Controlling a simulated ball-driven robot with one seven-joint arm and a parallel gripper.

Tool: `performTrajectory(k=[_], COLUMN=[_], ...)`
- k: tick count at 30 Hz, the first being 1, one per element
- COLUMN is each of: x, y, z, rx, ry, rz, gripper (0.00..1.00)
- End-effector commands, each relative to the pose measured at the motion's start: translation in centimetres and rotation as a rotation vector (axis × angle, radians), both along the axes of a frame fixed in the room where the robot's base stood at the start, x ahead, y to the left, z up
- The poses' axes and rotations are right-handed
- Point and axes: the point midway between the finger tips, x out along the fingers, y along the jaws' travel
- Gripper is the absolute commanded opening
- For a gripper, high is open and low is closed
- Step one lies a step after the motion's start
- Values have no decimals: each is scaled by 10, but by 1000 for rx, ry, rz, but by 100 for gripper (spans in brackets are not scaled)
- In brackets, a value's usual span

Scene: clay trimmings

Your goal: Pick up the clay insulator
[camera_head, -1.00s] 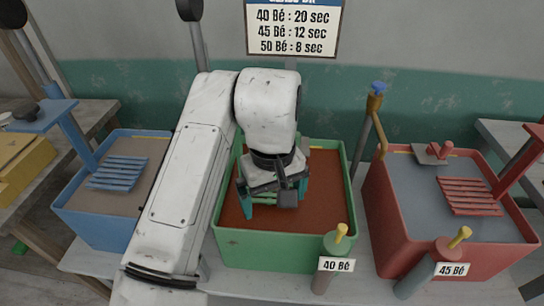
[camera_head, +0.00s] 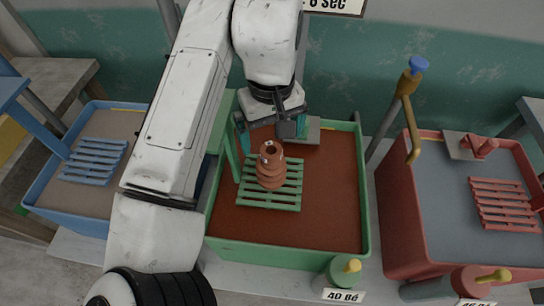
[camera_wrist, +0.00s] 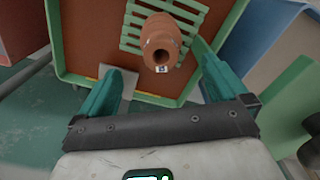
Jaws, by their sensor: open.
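The clay insulator (camera_head: 270,170) is a ribbed, reddish-brown piece with a hole in its top. It stands on a green slatted rack (camera_head: 285,195) inside the green bin (camera_head: 300,254). My gripper (camera_head: 272,128) is open and empty, at the far side of the insulator and apart from it. In the wrist view the insulator (camera_wrist: 162,42) lies beyond my spread teal fingers (camera_wrist: 160,90), with a small light mark on its near side.
The green bin holds brown liquid or slurry. A blue bin (camera_head: 75,214) stands left and a red bin (camera_head: 400,225) right, each with a slatted rack. A brass tap (camera_head: 408,85) with a blue handle rises between the green and red bins.

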Motion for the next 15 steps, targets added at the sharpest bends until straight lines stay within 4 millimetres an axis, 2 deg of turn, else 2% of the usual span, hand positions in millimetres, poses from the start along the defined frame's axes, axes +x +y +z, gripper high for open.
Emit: performTrajectory(k=[6, 15], x=[-1, -4], y=[0, 0], z=[-32, -56], rx=[-2, 0], ry=[1, 2], rz=[1, 1], gripper=[100, 100])
